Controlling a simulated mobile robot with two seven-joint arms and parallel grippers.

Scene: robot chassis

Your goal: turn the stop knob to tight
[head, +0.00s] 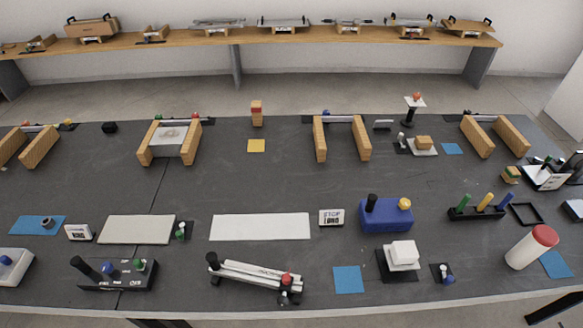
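I cannot tell for certain which part is the stop knob. A small sign (331,217) that seems to read "STOP LONG" stands near the middle of the dark table. Right of it is a blue box (386,216) with an upright black knob (372,201) and a yellow knob (405,203) on top. At the front left, a black box (118,276) carries black, blue and green knobs above small white lettering too small to read. Neither of my grippers can be made out; dark parts at the bottom edge are cut off.
A white board with a red knob (287,280) lies at the front middle. A red-capped white cylinder (530,248) leans at the right. White stacked blocks (402,255) stand near the front. Wooden rail pairs (320,139) line the back. The dark tabletop (270,185) is clear mid-table.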

